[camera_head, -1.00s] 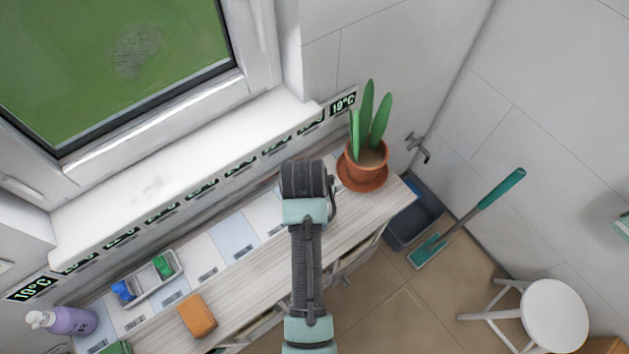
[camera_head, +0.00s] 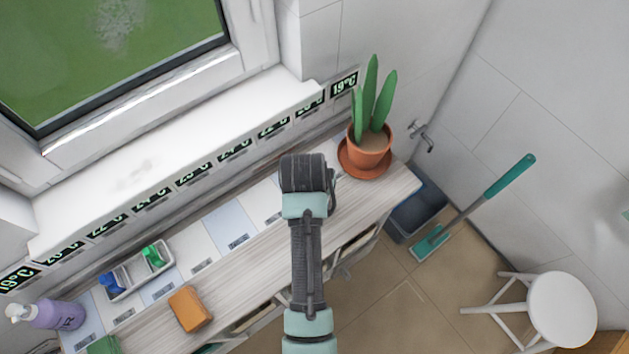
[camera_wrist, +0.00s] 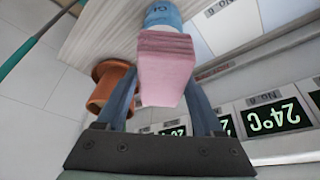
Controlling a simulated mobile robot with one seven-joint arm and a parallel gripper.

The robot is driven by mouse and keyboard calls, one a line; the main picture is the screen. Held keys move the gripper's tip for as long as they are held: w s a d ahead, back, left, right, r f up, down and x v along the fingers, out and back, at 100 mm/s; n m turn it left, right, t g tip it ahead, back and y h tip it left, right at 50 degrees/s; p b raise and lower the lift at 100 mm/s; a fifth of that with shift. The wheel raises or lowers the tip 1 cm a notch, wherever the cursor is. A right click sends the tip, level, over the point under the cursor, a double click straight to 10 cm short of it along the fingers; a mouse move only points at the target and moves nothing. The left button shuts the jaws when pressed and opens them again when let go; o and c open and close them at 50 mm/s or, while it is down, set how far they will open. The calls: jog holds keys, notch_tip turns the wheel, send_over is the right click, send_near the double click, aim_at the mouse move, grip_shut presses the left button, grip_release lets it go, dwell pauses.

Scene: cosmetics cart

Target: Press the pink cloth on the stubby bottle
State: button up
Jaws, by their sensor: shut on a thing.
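In the wrist view, my gripper (camera_wrist: 165,82) is shut on a folded pink cloth (camera_wrist: 165,68), held between its two dark fingers. Just beyond the cloth is a blue bottle with a pale label (camera_wrist: 163,14), at the top edge of the picture. The cloth covers the bottle's near part; I cannot tell whether they touch. In the head view my arm hides the gripper, the cloth and this bottle.
A potted plant (camera_head: 368,150) stands at the counter's right end. To the left are a tray (camera_head: 121,290) with blue and green items, an orange sponge (camera_head: 190,309) and a purple pump bottle (camera_head: 58,315). Temperature displays (camera_head: 193,174) line the sill's front.

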jog(key=shift+s+f, duration=0.1)
jog(key=shift+f, duration=0.5)
dwell(1.9)
jog(key=shift+r, duration=0.1)
notch_tip(320, 180, up, 7)
jog(key=p, duration=0.7)
dwell(0.8)
